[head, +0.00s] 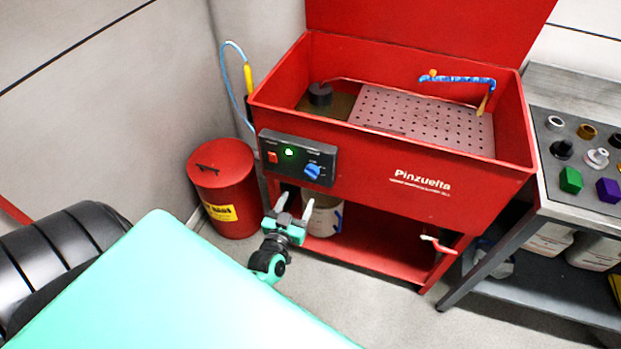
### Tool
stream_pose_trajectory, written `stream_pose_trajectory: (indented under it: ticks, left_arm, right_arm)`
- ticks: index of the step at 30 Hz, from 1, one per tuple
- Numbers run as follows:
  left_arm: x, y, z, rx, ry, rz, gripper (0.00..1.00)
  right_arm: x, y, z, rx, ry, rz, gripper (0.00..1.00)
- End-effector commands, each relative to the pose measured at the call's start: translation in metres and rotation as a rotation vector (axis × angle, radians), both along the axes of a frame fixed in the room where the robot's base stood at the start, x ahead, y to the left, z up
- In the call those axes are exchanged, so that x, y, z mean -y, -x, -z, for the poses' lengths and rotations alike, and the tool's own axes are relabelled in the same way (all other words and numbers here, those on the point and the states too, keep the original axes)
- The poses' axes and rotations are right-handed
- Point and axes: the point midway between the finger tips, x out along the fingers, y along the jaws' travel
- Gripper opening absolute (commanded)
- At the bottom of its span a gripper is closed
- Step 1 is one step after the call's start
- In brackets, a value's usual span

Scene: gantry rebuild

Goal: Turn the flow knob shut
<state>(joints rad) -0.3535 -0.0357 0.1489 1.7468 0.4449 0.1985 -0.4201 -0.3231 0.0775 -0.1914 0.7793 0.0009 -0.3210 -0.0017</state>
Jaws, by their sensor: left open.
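A blue flow knob (312,171) sits at the right end of a black control panel (328,156) on the front of a red parts washer (400,176). A green light (290,152) is lit on the panel, and a red switch (272,157) is at its left. My left gripper (295,206) is open and empty, below the knob and apart from it. Its two fingers point up towards the panel. My right gripper is not in the view.
A red waste can (224,185) stands left of the washer. A white bucket (323,215) is on the washer's lower shelf behind my gripper. A bench (576,193) with coloured parts stands at the right. A red-handled valve (437,244) is at the washer's lower right.

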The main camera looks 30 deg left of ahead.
Motion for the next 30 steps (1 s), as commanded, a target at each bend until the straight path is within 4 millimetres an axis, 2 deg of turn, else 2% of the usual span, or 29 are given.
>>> stream_pose_trajectory:
  ticks: [1,9,15,21,30]
  left_arm:
    - [-0.003,-0.011,-0.002,0.002,0.000,0.000,0.60]
    - [-0.014,-0.058,-0.001,0.000,0.000,0.001,0.60]
    - [-0.020,-0.085,0.000,-0.001,0.001,0.001,0.60]
    - [-0.023,-0.098,0.001,-0.002,0.001,0.001,0.60]
    - [-0.024,-0.100,0.001,-0.003,0.002,0.001,0.60]
  right_arm:
    - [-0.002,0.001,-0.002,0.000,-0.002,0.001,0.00]
    - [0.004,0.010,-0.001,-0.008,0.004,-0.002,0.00]
    - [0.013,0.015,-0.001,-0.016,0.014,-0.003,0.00]
    - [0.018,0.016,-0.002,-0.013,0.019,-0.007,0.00]
    - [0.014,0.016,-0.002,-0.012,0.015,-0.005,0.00]
